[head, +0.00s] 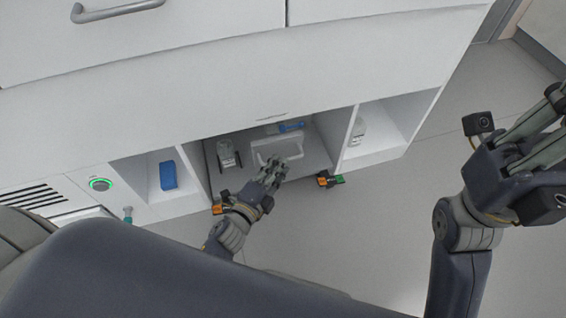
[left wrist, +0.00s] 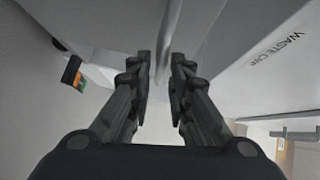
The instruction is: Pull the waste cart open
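The grey waste cart (head: 215,172) sits in the low middle bay of the white cabinet. In the left wrist view, the label reading WASTE CAR, partly cut off, is on the right (left wrist: 275,48). My left gripper (head: 272,168) reaches the handle from below. My right gripper (head: 545,130) is raised at the right, empty, fingers apart, tips partly cut off.
A blue box (head: 168,175) stands in the left bay, a white bottle (head: 357,132) in the right one. A green-ringed button (head: 100,184) is at left. The floor (head: 370,225) in front looks clear.

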